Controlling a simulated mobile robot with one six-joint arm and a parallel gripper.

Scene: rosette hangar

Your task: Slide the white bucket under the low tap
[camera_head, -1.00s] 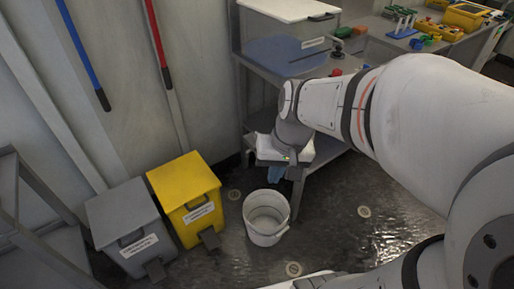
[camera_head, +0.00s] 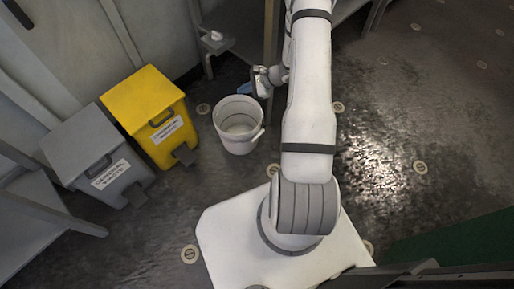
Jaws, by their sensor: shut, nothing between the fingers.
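The white bucket (camera_head: 238,130) stands upright and looks empty on the dark floor, right of the yellow bin. Its handle hangs at its right side. My gripper (camera_head: 259,85) is shut and empty, low beside the table leg, just beyond and slightly right of the bucket's far rim; I cannot tell whether they touch. A small blue patch (camera_head: 245,89) shows at the gripper; I cannot tell what it is. A small pale fitting (camera_head: 214,37) on a grey ledge near the wall may be the low tap; it is too small to be sure.
A yellow bin (camera_head: 146,106) and a grey bin (camera_head: 88,158) with front pedals stand left of the bucket. A grey shelf (camera_head: 40,222) is at the lower left. Several round discs lie in the floor. Open floor lies to the right.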

